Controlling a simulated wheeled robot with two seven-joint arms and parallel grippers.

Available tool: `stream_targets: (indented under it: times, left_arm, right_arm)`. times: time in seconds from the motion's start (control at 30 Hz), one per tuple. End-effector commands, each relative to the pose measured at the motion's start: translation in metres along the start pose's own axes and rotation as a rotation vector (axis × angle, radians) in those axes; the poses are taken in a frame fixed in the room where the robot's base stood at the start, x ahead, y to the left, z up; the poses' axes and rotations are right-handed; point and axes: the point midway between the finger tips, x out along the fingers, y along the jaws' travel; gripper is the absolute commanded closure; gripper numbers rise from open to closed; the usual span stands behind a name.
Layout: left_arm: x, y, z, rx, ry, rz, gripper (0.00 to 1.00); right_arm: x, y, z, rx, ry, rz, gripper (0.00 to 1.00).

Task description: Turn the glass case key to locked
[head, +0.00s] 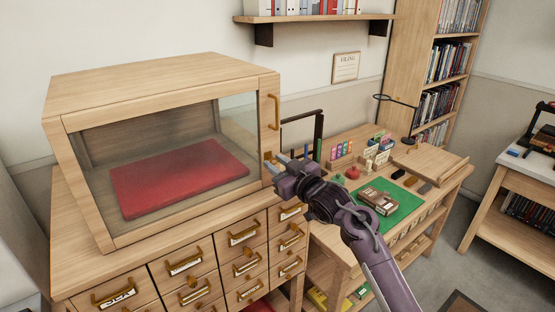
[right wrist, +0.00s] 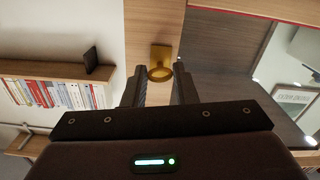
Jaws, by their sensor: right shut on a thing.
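The glass case (head: 150,85) is a wooden cabinet with a sloping glass front, standing on a drawer chest at the left of the head view. Its brass key (right wrist: 160,73) sits in a square brass lock plate (right wrist: 161,52) on the wooden frame. In the head view the key is mostly hidden by my right gripper (head: 271,163), which is at the right edge of the case front. In the right wrist view my right gripper (right wrist: 158,88) has one finger on each side of the key's round bow and is shut on it. The key's turn angle is hard to read. My left gripper is out of view.
A brass handle (head: 274,111) stands out from the case frame just above my right gripper. A red cushion (head: 180,183) lies inside the case. Drawers with brass pulls (head: 244,236) are below. A desk with a green mat (head: 405,198) and small items stands to the right.

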Motion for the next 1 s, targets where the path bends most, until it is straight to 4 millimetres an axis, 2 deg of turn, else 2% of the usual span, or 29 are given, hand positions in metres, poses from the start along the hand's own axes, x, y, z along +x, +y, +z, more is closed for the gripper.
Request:
stream_targets:
  times: [0.4,0.93,0.97,1.0]
  left_arm:
    - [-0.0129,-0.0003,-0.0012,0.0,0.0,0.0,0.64]
    - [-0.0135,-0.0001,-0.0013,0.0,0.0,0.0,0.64]
    - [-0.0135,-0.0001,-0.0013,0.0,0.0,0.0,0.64]
    - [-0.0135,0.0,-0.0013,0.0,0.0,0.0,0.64]
  right_arm:
    - [0.0,-0.0002,0.0007,0.176,-0.003,0.0,0.97]
    - [0.0,-0.0002,0.0013,0.196,-0.002,0.0,0.97]
    - [0.0,-0.0002,0.0013,0.196,-0.002,0.0,0.72]
    - [0.0,-0.0002,0.0012,0.196,-0.002,0.0,0.67]
